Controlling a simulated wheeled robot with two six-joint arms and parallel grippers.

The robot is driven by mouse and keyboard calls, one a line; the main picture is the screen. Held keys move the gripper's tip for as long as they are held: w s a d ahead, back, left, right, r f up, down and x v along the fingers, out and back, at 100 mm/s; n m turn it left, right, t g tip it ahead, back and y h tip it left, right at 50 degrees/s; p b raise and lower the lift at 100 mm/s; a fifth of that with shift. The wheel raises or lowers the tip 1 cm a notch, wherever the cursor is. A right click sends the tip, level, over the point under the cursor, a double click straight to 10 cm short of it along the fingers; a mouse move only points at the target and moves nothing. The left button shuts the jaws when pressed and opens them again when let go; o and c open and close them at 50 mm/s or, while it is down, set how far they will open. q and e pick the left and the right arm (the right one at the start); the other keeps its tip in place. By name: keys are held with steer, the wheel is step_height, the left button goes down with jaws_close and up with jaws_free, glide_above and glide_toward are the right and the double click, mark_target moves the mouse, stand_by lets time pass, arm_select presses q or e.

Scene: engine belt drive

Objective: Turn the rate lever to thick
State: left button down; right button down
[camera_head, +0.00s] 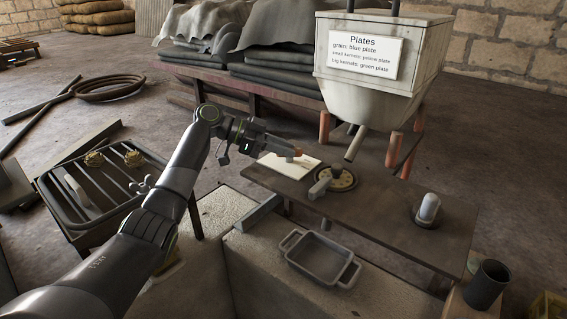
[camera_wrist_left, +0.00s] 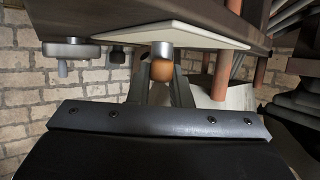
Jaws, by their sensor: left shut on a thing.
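The rate lever (camera_head: 298,152) shows as a small orange-brown knob above a pale plate (camera_head: 275,167) on the dark bench. The plate's markings cannot be read from here. My left gripper (camera_head: 291,152) reaches in from the left and is shut on the knob. In the left wrist view the knob (camera_wrist_left: 162,70) sits between the two fingers (camera_wrist_left: 161,84), with a light metal collar beside it and the pale plate (camera_wrist_left: 200,36) beyond. The lever's arm is mostly hidden, so its exact setting cannot be told. My right gripper is not in view.
A round brass dial (camera_head: 343,180) with a grey handle is close right of the plate, under the hopper's (camera_head: 365,95) spout. A domed lamp-like piece (camera_head: 429,208) stands farther right on the bench (camera_head: 385,213). A grey tray (camera_head: 318,262) lies in front, and a rack (camera_head: 100,185) stands left.

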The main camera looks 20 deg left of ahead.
arm_select(q)
steer(key=shift+w+f+m+g+h+b, duration=0.1)
steer(key=shift+m+g+h+b, duration=0.05)
steer(key=shift+m+g+b, duration=0.6)
steer(key=shift+w+m+g+h+b, duration=0.1)
steer(key=shift+m+g+h+b, duration=0.05)
steer(key=shift+m+g+b, duration=0.6)
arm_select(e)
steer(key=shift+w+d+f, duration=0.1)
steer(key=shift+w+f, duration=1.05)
arm_select(q)
steer(key=shift+g+b, duration=0.3)
steer(key=shift+g, duration=0.1)
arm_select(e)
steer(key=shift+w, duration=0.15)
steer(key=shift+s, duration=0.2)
arm_select(q)
steer(key=c, duration=1.3)
jaws_free()
step_height(320, 180, up, 10)
steer(key=shift+r, duration=0.1)
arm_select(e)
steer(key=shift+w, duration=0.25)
